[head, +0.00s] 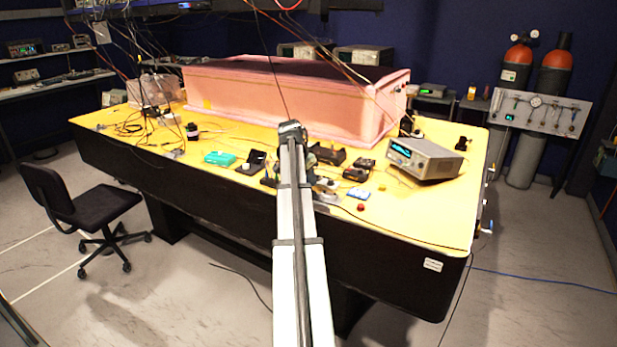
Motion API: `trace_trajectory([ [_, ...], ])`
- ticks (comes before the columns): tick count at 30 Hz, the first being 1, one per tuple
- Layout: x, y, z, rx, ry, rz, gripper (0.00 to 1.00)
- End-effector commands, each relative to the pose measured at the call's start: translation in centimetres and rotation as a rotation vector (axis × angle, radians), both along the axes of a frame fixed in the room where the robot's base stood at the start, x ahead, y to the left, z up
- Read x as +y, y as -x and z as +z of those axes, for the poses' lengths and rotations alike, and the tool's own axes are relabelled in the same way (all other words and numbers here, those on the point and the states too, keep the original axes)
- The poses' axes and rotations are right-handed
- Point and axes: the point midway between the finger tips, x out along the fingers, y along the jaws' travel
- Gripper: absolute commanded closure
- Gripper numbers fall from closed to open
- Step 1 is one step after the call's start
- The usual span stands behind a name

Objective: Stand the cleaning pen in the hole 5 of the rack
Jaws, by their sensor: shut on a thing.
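My arm reaches over the bench from the front, and its upper end covers part of the middle. My gripper (325,188) is only partly visible, low over the bench just right of the arm link. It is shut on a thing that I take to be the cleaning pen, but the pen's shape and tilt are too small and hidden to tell. A black block (327,154) lies just behind the gripper on the right of the arm. I cannot tell whether it is the rack, and no numbered holes can be made out.
The yellow bench top (430,215) carries a teal box (219,158), an open black case (251,161), a blue-and-white box (358,194), a red knob (361,208) and a grey meter (424,158). The pink foam enclosure (290,103) stands behind. The right front bench area is clear.

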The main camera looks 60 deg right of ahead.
Motion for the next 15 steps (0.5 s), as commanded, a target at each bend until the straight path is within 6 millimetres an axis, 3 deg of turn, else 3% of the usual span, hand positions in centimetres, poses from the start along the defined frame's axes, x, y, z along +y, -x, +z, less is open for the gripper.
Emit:
trace_trajectory([
  [15,0.0,0.0,-0.81,-0.001,0.001,0.0,1.0],
])
